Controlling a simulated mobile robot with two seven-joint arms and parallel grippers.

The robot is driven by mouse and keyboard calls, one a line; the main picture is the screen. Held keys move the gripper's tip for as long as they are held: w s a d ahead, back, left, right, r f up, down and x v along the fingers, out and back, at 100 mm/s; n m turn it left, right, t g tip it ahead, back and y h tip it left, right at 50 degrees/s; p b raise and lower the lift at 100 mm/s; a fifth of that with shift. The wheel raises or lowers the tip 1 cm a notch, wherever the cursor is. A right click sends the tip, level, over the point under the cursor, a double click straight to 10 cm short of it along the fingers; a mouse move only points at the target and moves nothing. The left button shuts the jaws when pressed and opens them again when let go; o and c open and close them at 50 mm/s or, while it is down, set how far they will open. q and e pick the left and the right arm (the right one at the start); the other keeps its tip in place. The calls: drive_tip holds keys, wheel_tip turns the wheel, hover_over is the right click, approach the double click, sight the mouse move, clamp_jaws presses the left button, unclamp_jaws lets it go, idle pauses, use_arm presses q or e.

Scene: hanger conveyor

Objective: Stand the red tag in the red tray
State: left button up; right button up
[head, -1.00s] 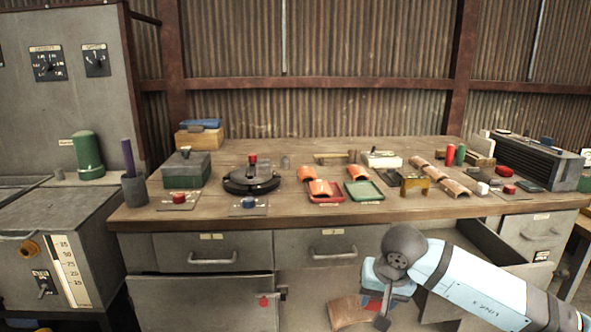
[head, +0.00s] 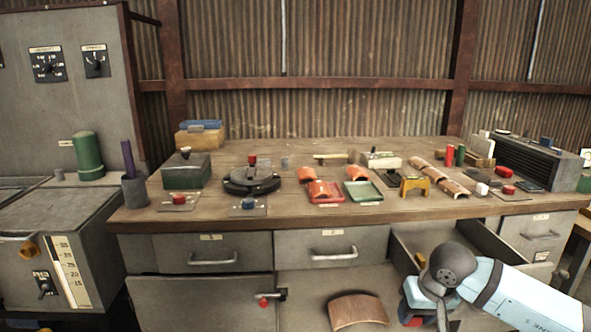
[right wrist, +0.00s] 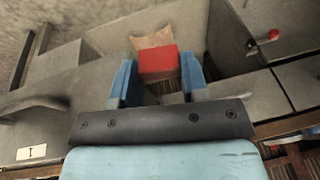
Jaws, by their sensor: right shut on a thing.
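The red tag (right wrist: 158,62) is a red block between the blue fingers of my right gripper (right wrist: 160,82) in the right wrist view. The gripper is shut on it. In the head view my right gripper (head: 413,306) is low in front of the bench, by the open drawer, and a bit of red shows at its fingers. My left gripper is not in view.
The open drawer (head: 415,250) juts out at the bench's right. A brown curved tile (head: 357,310) lies below the bench top. Beside the trays are a yellow stand (head: 414,186) and a black round turntable (head: 251,182). Several small parts crowd the bench's right.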

use_arm(q)
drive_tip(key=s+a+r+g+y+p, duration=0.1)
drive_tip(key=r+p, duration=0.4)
drive_tip(key=p, duration=1.1)
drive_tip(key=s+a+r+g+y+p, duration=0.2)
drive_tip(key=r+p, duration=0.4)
drive_tip(key=p, duration=1)
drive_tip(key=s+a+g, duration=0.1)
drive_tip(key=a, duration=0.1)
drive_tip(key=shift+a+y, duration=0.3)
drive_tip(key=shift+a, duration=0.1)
